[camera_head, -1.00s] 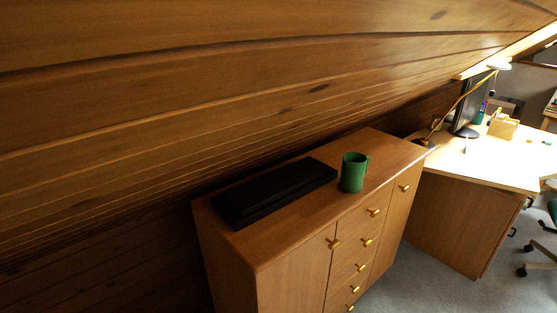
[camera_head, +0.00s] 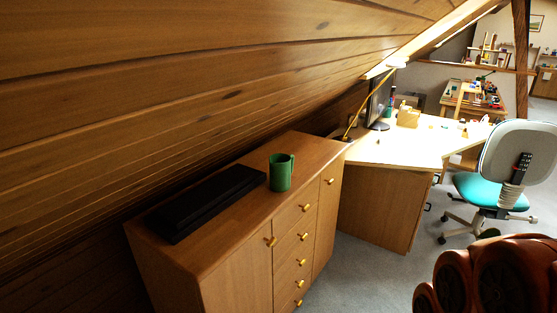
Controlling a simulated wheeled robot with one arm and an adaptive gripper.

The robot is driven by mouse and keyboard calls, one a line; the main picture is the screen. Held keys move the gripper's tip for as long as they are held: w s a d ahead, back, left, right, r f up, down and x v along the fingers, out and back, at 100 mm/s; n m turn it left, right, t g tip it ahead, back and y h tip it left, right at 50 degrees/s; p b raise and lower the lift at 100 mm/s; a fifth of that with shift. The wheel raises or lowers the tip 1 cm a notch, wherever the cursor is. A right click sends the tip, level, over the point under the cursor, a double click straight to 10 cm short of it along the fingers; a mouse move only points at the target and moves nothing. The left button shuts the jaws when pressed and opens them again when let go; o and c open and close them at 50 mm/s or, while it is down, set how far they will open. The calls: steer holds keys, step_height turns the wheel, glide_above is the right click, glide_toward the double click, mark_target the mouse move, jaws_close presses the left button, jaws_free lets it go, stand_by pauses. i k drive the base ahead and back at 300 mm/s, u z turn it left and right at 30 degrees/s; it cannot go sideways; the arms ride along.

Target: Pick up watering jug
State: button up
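A green jug (camera_head: 281,172) with a handle on its right side stands upright on top of the wooden cabinet (camera_head: 225,228), near its front edge. It is the only jug-like thing I see, and I take it for the watering jug. Nothing touches it from above. My gripper is not in view.
A long black box (camera_head: 207,203) lies left of the jug. The sloping timber ceiling (camera_head: 150,110) hangs low behind the cabinet. A desk (camera_head: 385,152) with a lamp and monitor stands to the right, beside an office chair (camera_head: 518,160). Grey floor (camera_head: 350,275) in front is clear.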

mark_target(281, 165)
steer(key=z, duration=1.3)
steer(key=i, duration=1.2)
steer(key=u, duration=3.3)
steer(key=i, duration=0.5)
